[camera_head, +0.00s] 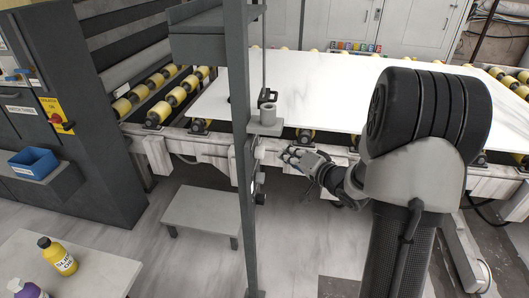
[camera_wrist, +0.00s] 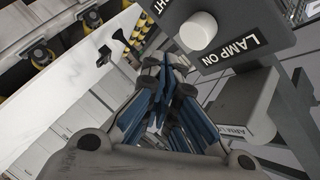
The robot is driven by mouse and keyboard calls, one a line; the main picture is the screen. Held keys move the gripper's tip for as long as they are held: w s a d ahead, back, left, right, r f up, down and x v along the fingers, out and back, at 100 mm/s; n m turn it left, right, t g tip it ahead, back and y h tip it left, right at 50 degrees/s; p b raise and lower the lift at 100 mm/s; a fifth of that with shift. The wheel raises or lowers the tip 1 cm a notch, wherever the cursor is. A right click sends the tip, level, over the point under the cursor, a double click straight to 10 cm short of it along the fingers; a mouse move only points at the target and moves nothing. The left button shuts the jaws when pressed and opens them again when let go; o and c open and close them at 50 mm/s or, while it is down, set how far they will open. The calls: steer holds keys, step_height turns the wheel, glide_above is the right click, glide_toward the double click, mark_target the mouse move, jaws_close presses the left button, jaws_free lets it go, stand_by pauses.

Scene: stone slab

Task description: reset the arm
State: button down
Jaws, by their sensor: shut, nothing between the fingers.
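My gripper (camera_head: 290,156) is shut and empty, just right of a dark upright post (camera_head: 240,200) and in front of the slab's roller table. In the wrist view my gripper's blue-padded fingers (camera_wrist: 168,88) are together. Close beyond them, at upper right, is a grey box (camera_wrist: 235,62) labelled "LAMP ON" with a white round knob (camera_wrist: 198,30). A gap shows between the fingers and the knob. Lower right, a grey bracket (camera_wrist: 245,100) carries a partly hidden label that seems to begin "ARM".
A white stone slab (camera_head: 330,85) lies on yellow rollers (camera_head: 178,96). A low grey step (camera_head: 203,212) stands left of the post. A control cabinet (camera_head: 75,120), a blue bin (camera_head: 33,162) and a table with a yellow bottle (camera_head: 58,256) are at left.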

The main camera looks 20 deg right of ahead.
stand_by(0.3)
steer(key=s+a+r+n+g+h, duration=0.35)
steer(key=s+r+h, duration=0.3)
steer(key=r, duration=0.25)
steer(key=s+a+n+g+y, duration=0.1)
steer(key=s+a+n+g, duration=0.1)
steer(key=s+a, duration=0.3)
steer(key=s+a+f+n+g+y, duration=0.1)
steer(key=s+a, duration=0.4)
steer(key=s, duration=0.7)
steer(key=s+a+f+n+g+y, duration=0.1)
steer(key=s+a+g, duration=0.3)
steer(key=s, duration=0.5)
steer(key=shift+s+a+f+n, duration=0.15)
steer(key=shift+a+f+n, duration=0.2)
steer(key=shift+n, duration=0.5)
steer(key=shift+r, duration=0.1)
